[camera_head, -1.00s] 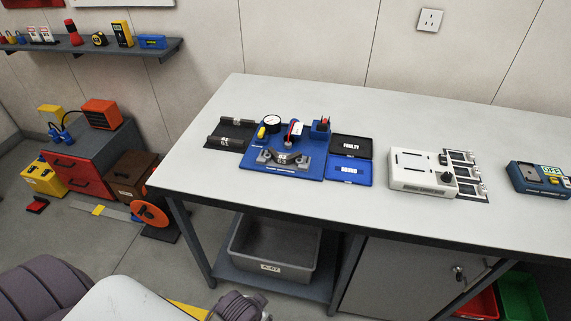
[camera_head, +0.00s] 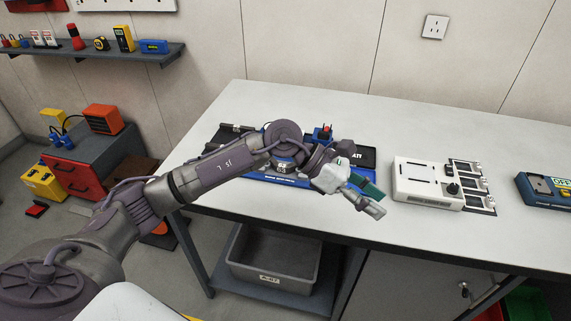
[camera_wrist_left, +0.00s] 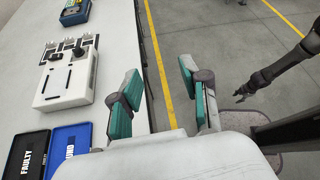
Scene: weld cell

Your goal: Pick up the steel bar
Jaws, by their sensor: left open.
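My left gripper (camera_head: 371,198) is open and empty, above the front part of the bench, right of the blue fixture board (camera_head: 262,181). Its two green-padded fingers stand apart in the left wrist view (camera_wrist_left: 162,98), with floor and the bench edge behind them. No steel bar can be made out for certain. A dark rack (camera_head: 222,138) with small light metal pieces stands at the left, partly behind my arm, which also hides most of the fixture. A dark arm's gripper, likely my right one (camera_wrist_left: 244,92), shows small over the floor; its jaws are unclear.
A grey bin (camera_head: 272,270) sits under the bench (camera_head: 390,132). The bench front is clear.

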